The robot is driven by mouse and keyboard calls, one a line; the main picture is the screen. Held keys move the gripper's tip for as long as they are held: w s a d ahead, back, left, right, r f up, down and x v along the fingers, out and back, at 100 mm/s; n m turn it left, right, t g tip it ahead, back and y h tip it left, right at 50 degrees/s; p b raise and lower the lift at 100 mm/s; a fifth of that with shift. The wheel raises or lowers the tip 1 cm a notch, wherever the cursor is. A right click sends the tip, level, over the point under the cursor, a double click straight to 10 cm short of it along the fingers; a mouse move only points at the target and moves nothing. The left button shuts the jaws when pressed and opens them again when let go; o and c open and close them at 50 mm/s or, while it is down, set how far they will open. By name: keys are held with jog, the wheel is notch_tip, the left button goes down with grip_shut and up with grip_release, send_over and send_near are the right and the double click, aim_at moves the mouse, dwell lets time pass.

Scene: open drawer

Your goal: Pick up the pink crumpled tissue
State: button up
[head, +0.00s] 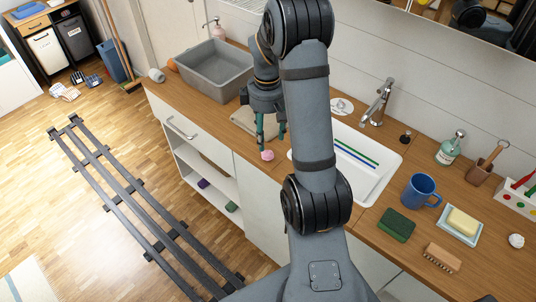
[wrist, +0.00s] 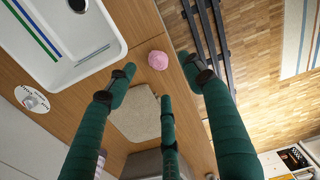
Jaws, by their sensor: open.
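The pink crumpled tissue (head: 267,155) lies on the wooden counter near its front edge, just left of the sink. It also shows in the wrist view (wrist: 158,60), beyond the spread fingertips. My gripper (head: 268,135) has dark green fingers and is open and empty. In the head view its fingertips are close above and beside the tissue. In the wrist view (wrist: 155,80) the fingers stand apart, with the tissue beyond them and between their tips; no contact is visible.
The white sink (head: 375,182) with a tap (head: 377,103) is to the right. A blue mug (head: 419,190) and green sponge (head: 397,224) stand further right. The counter's front edge is close to the tissue.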

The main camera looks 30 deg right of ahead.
aim_at(268, 151)
notch_tip(268, 151, down, 4)
jog(key=shift+r, duration=0.2)
jog(key=shift+w+d+f+p, duration=0.2)
jog(key=shift+f+p, duration=0.2)
jog(key=shift+f, duration=0.95)
jog(key=shift+w+d+f+p, duration=0.15)
jog(key=shift+f+p, duration=0.2)
jog(key=shift+f, duration=1)
jog(key=shift+a, duration=0.1)
jog(key=shift+c, duration=1.2)
jog(key=c, duration=0.4)
jog(key=shift+c, duration=0.8)
jog(key=shift+r, duration=0.1)
